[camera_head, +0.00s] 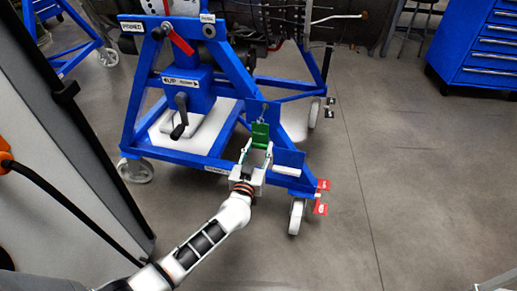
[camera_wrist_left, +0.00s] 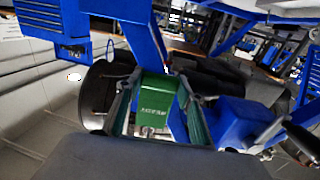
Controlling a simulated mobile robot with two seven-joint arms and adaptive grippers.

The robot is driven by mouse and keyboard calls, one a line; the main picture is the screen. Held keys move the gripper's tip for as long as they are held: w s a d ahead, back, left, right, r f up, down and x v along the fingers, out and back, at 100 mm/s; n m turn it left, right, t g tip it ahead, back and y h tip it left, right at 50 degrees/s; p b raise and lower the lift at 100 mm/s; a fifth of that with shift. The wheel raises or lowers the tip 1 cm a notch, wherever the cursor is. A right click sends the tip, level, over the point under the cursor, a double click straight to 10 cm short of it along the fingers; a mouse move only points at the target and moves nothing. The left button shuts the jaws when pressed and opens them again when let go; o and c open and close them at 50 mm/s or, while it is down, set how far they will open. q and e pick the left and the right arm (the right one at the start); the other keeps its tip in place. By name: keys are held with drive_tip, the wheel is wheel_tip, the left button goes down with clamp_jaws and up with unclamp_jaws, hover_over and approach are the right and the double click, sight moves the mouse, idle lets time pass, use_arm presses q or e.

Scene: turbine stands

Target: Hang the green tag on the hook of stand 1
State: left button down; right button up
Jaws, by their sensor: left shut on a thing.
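The green tag (camera_head: 260,132) is upright between the fingertips of my left gripper (camera_head: 257,148), which is shut on it. A thin loop or link rises from its top; I cannot tell whether it touches a hook. The tag (camera_wrist_left: 154,100) also shows in the left wrist view, between both fingers, with small white print. Behind it is the blue turbine stand (camera_head: 138,107), whose lower right part is close to the gripper. I cannot read a stand number, and the hook is not clearly made out. My right gripper is not in view.
The stand has a red-handled lever (camera_head: 180,40), a black crank (camera_head: 181,118) and castor wheels (camera_head: 297,216). A blue drawer cabinet (camera_head: 480,50) stands at the upper right. The floor at right is clear.

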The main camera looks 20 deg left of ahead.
use_arm(q)
drive_tip(key=shift+w, duration=0.1)
drive_tip(key=c, duration=1.1)
unclamp_jaws()
drive_tip(key=shift+o, duration=0.2)
drive_tip(key=shift+f, duration=0.1)
